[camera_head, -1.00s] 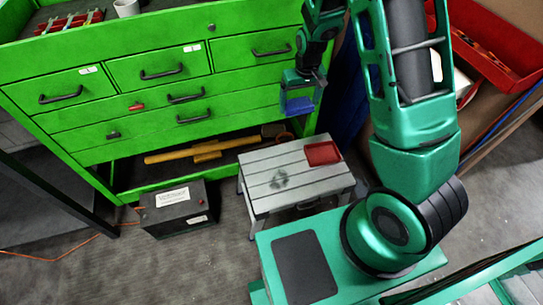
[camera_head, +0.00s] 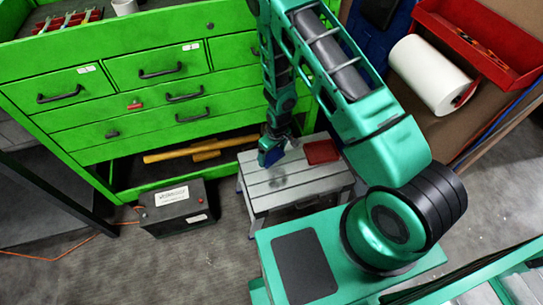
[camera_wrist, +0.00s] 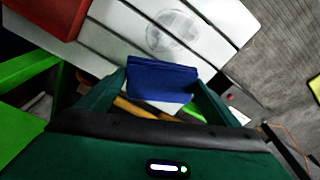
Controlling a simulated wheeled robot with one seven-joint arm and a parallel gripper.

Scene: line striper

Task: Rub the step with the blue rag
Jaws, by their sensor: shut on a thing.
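The step (camera_head: 300,180) is a low grey slatted stool on the floor, in front of the green cabinet. A dark round smudge (camera_wrist: 172,32) marks its top and shows faintly in the head view. My gripper (camera_head: 270,152) points down at the step's back left part, shut on the blue rag (camera_wrist: 162,78). The rag is a folded blue block between the fingers, beside the smudge in the wrist view. I cannot tell whether the rag touches the step.
A red flat item (camera_head: 321,152) lies on the step's back right. A black battery box (camera_head: 178,208) stands on the floor to the left. The green cabinet (camera_head: 150,100) rises behind, with a yellow-handled tool (camera_head: 195,150) on its bottom shelf.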

